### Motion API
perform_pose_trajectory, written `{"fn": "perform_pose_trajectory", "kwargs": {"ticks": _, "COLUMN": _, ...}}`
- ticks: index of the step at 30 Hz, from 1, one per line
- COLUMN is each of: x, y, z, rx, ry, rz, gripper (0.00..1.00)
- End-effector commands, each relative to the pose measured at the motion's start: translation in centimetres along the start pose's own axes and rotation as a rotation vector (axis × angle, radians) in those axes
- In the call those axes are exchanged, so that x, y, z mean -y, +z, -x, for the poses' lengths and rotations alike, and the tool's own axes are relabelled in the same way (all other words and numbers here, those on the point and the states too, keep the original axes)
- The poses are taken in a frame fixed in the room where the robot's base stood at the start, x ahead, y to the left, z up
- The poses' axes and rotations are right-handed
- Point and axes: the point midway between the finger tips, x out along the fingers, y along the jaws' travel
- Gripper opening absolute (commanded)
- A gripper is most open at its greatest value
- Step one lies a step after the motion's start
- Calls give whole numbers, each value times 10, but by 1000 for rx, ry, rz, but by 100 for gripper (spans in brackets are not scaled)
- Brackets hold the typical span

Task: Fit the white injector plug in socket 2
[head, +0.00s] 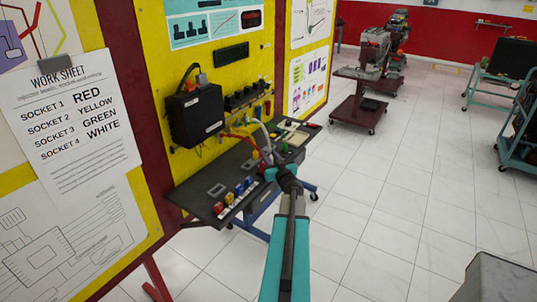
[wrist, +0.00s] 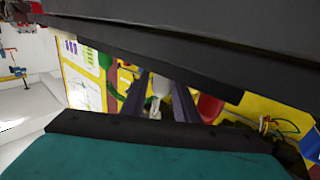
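The worksheet (head: 75,125) lists socket 1 red, socket 2 yellow, socket 3 green and socket 4 white. A row of dark sockets (head: 246,95) is on the yellow board. My gripper (head: 275,170) is low over the black shelf, below the row. In the wrist view my two dark fingers (wrist: 160,95) stand apart with a white piece (wrist: 161,86), seemingly the white plug, between their tips. Whether they press on it I cannot tell. A red piece (wrist: 210,107) is right of the fingers. A pale cable (head: 265,133) bends down towards my gripper. Socket numbers are unreadable.
The black shelf (head: 205,200) carries red, yellow and blue parts (head: 233,197) at its front left. A black box (head: 196,115) juts from the board left of the sockets. Red cables (head: 240,138) hang near my gripper.

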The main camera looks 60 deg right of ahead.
Motion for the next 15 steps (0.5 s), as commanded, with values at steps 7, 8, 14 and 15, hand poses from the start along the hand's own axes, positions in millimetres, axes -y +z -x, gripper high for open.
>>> {"fn": "perform_pose_trajectory", "kwargs": {"ticks": 7, "x": 1, "y": -4, "z": 14, "rx": 0, "ry": -1, "rz": 0, "gripper": 28}}
{"fn": "perform_pose_trajectory", "kwargs": {"ticks": 8, "x": 1, "y": -5, "z": 15, "rx": -1, "ry": -1, "rz": 1, "gripper": 28}}
{"fn": "perform_pose_trajectory", "kwargs": {"ticks": 14, "x": 1, "y": -6, "z": 24, "rx": -1, "ry": -1, "rz": 1, "gripper": 28}}
{"fn": "perform_pose_trajectory", "kwargs": {"ticks": 15, "x": 1, "y": -6, "z": 24, "rx": -1, "ry": -1, "rz": 1, "gripper": 28}}
